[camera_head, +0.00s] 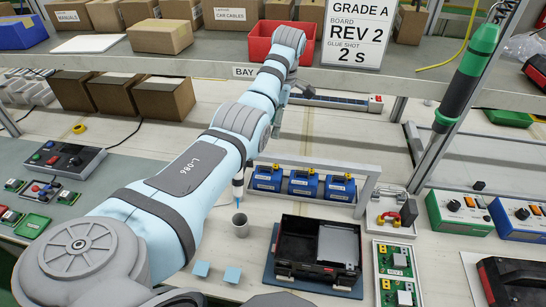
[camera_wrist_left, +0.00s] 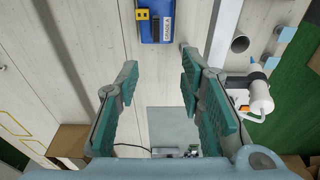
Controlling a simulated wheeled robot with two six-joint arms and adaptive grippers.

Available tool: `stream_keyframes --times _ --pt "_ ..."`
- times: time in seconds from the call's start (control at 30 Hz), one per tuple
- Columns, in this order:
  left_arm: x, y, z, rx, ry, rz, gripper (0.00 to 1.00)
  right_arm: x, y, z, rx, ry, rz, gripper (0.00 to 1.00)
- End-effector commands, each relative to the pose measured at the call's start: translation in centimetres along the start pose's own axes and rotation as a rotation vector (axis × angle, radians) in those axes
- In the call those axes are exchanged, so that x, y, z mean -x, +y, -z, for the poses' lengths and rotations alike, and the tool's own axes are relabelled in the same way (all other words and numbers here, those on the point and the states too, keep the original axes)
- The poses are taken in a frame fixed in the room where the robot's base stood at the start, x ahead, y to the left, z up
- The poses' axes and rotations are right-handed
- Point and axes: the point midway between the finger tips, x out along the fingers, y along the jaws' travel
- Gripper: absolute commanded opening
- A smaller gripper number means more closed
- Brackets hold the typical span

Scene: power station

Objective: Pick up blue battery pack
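Several blue battery packs stand in a rack (camera_head: 320,164) in the head view: a left one (camera_head: 268,180), a middle one (camera_head: 302,185) and a right one (camera_head: 340,189). My left arm reaches over the bench, and its gripper (camera_head: 280,108) is partly hidden behind the arm beyond the rack. In the left wrist view my left gripper (camera_wrist_left: 158,66) is open, its teal-padded fingers wide apart with nothing between them. One blue battery pack (camera_wrist_left: 156,22) with a yellow part shows at the top edge, beyond the fingertips and apart from them. My right gripper is not in view.
A grey cup (camera_head: 240,225) and an open black case (camera_head: 300,270) stand in front of the rack. A shelf edge (camera_head: 180,66) with a red bin (camera_head: 258,47) and sign overhangs behind. A hanging green screwdriver (camera_head: 468,75) and shelf post are at right.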

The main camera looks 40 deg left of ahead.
Motion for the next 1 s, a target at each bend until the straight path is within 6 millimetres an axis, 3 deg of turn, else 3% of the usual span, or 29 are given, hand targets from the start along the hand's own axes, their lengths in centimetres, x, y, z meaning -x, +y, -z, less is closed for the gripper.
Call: stream_keyframes --times 0.03,0.27,0.37,0.6,1.0 --pt "-1.1 0.0 -0.3 -0.001 -0.001 0.000 0.35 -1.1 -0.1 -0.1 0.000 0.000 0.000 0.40" --pt "-3.1 -0.1 -0.9 -0.006 -0.002 -0.001 0.35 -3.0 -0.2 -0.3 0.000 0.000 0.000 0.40" --pt "-5.4 -0.1 -1.0 -0.007 -0.002 -0.001 0.35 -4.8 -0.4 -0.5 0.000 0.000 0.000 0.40" --pt "-10.6 -0.1 -1.0 -0.009 -0.001 -0.001 0.35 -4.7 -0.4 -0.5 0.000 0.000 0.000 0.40" --pt "-16.6 0.7 -1.3 -0.009 -0.002 -0.003 0.35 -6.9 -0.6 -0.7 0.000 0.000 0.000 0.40"
